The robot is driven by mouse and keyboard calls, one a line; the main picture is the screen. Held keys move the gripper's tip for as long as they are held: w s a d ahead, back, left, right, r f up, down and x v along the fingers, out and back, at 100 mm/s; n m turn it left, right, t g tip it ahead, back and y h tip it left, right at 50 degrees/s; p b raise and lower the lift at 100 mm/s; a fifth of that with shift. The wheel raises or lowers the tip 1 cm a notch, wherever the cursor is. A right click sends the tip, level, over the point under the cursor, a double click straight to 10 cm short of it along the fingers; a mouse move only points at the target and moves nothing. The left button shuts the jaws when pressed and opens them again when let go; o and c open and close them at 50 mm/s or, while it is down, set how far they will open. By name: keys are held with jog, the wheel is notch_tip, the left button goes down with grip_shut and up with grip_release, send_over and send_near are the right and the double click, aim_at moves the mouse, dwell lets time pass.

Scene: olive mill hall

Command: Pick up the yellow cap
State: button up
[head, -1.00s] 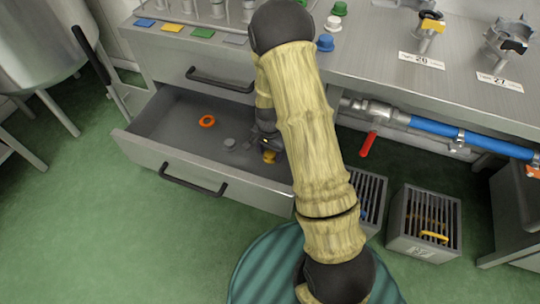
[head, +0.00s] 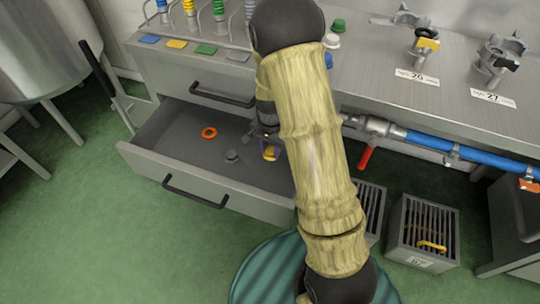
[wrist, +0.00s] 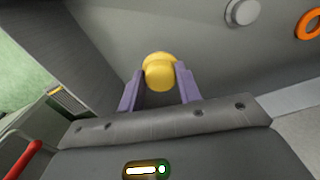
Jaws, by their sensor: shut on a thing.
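The yellow cap (wrist: 159,71) sits between the two purple-grey fingers of my gripper (wrist: 158,84) in the wrist view. The fingers are shut on its sides. In the head view the cap (head: 270,153) shows as a small yellow spot at my gripper (head: 268,143), inside the open drawer (head: 185,172) near its right end. My arm hides part of the gripper there. I cannot tell whether the cap touches the drawer floor.
An orange ring (head: 209,132) and a grey cap (head: 232,156) lie in the drawer to the left. The drawer walls surround my gripper. The counter (head: 375,75) with valves is above, and slatted crates (head: 422,232) stand on the floor at right.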

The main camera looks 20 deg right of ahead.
aim_at(269, 150)
notch_tip(269, 150, up, 10)
jog(key=p, duration=0.2)
jog(key=w+a+p, duration=0.1)
jog(key=w+a, duration=0.2)
jog(key=a, duration=0.5)
jog(key=w+a+p, duration=0.2)
jog(key=w+a, duration=0.1)
jog(key=a, duration=0.6)
jog(key=shift+f, duration=0.35)
jog(key=shift+w+d, duration=0.1)
jog(key=shift+w, duration=0.1)
